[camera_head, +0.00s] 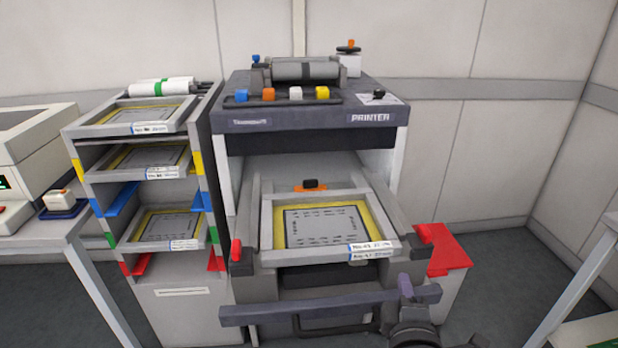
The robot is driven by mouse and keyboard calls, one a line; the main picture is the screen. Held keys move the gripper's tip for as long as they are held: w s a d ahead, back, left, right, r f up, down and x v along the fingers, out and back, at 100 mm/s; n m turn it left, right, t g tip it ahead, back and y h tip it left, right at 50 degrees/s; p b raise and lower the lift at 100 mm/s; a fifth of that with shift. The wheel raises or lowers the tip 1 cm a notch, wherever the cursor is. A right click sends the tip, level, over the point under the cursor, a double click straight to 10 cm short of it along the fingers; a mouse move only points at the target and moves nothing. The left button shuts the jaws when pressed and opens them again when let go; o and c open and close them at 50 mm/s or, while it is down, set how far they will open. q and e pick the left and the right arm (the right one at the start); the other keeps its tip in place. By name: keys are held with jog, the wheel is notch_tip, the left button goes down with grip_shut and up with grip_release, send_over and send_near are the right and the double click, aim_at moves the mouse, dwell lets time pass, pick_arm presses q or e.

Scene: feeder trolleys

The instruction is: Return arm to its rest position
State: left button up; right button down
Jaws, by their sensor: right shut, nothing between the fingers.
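My right gripper (405,285) shows at the bottom, right of centre, with my dark arm below it. It is shut and empty, and it appears close to the right end of a grey-purple bar (290,311) across the front of the printer. I cannot tell whether it touches the bar. The printer (318,118) stands in the middle with its front bay open. A framed stencil (320,226) with a yellow border and a white label lies in the bay. My left gripper is not in view.
A rack (185,298) with several framed stencils on its shelves stands left of the printer. A table with a white machine (40,145) is at far left. Open floor (500,262) lies to the right.

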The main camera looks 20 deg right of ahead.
jog(key=s+a+f+m+g+y, duration=0.1)
jog(key=s+f+g+y, duration=0.2)
jog(key=f, duration=0.6)
jog(key=s+a+f+m+g, duration=0.1)
jog(key=s+f+g, duration=0.25)
jog(key=f, duration=0.55)
jog(key=s+a+f+m+g+y, duration=0.15)
jog(key=s+f, duration=0.35)
jog(key=f, duration=0.5)
jog(key=s+a+f+m+g+y, duration=0.1)
jog(key=s+f+m+g, duration=0.2)
jog(key=s, duration=1)
jog(key=s+a+f+m+g+y, duration=0.1)
jog(key=s+f+g, duration=0.4)
jog(key=s, duration=0.8)
notch_tip(320, 180, down, 3)
jog(key=shift+s+a+r+m+y+p, duration=0.15)
jog(key=shift+s+a+m+y+p, duration=0.25)
jog(key=shift+m, duration=0.75)
